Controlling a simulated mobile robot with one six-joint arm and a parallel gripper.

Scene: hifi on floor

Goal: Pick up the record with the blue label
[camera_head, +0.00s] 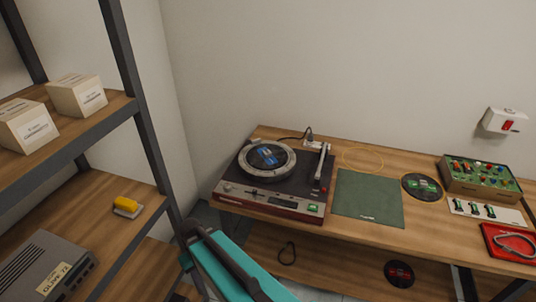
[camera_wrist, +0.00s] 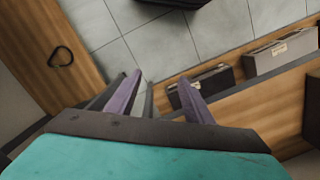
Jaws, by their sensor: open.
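In the head view a record with a blue label (camera_head: 267,156) lies on the platter of a turntable (camera_head: 270,203), which stands on the left part of the wooden bench (camera_head: 430,235). A record with a green label (camera_head: 422,187) lies flat on the bench to the right. Another record with a red label (camera_head: 399,273) lies lower, on the level under the bench top. My teal arm reaches in at the bottom of the head view. In the wrist view my gripper (camera_wrist: 158,95) has its two purple fingers spread apart, with nothing between them. It points toward the floor, away from the records.
A green mat (camera_head: 368,198) and a yellow loop (camera_head: 362,160) lie beside the turntable. A component box (camera_head: 481,178) and a red tray (camera_head: 511,243) stand at the right. A metal shelf (camera_head: 150,150) stands left. The wrist view shows dark boxes (camera_wrist: 206,85) and tiled floor (camera_wrist: 165,45).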

